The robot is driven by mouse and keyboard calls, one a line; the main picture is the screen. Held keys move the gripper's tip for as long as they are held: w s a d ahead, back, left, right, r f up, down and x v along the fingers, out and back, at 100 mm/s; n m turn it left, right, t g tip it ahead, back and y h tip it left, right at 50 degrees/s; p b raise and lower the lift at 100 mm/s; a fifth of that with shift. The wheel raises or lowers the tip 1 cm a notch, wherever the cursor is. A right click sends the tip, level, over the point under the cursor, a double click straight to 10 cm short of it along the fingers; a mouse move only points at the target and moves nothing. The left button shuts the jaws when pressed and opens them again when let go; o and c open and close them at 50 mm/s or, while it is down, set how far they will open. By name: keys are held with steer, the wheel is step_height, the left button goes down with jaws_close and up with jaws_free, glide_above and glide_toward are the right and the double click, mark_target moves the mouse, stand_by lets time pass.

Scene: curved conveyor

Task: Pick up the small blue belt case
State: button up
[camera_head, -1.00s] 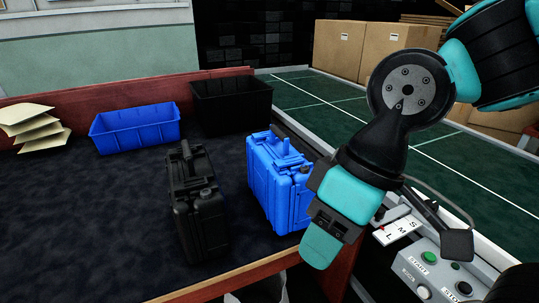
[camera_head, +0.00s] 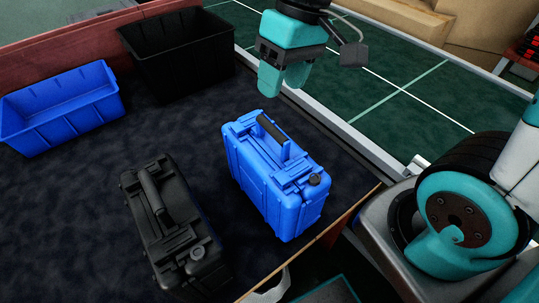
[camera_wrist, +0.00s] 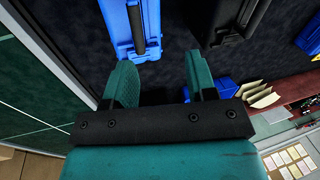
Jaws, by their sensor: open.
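The small blue belt case (camera_head: 272,180) stands upright on the dark belt, its black-gripped handle on top. It also shows at the top of the wrist view (camera_wrist: 133,25), partly cut off by the frame edge. My gripper (camera_head: 283,78) is above and beyond the case in the head view, fingers pointing down, apart from it. In the wrist view the two teal fingers (camera_wrist: 160,85) are spread with nothing between them but belt surface and the case's near end beyond.
A black case (camera_head: 172,225) stands close left of the blue one. A blue bin (camera_head: 62,110) and a black bin (camera_head: 180,55) sit at the back left. A metal belt edge (camera_head: 330,120) and a green floor (camera_head: 400,75) lie to the right.

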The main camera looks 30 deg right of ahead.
steer(key=m+p, duration=0.2)
steer(key=p, duration=0.1)
glide_toward(273, 126)
steer(key=shift+h, duration=0.3)
steer(key=shift+s+a+f+p, duration=0.1)
steer(key=shift+a+f+p, duration=0.3)
steer(key=shift+f, duration=1.4)
steer(key=shift+w+a+f+p, duration=0.1)
steer(key=shift+a+f+p, duration=0.35)
steer(key=shift+f, duration=1.4)
steer(key=shift+s+a+f+p, duration=0.1)
steer(key=shift+a+f+p, duration=0.3)
steer(key=shift+f, duration=1.4)
steer(key=shift+a, duration=0.1)
jaws_close()
steer(key=shift+r, duration=0.1)
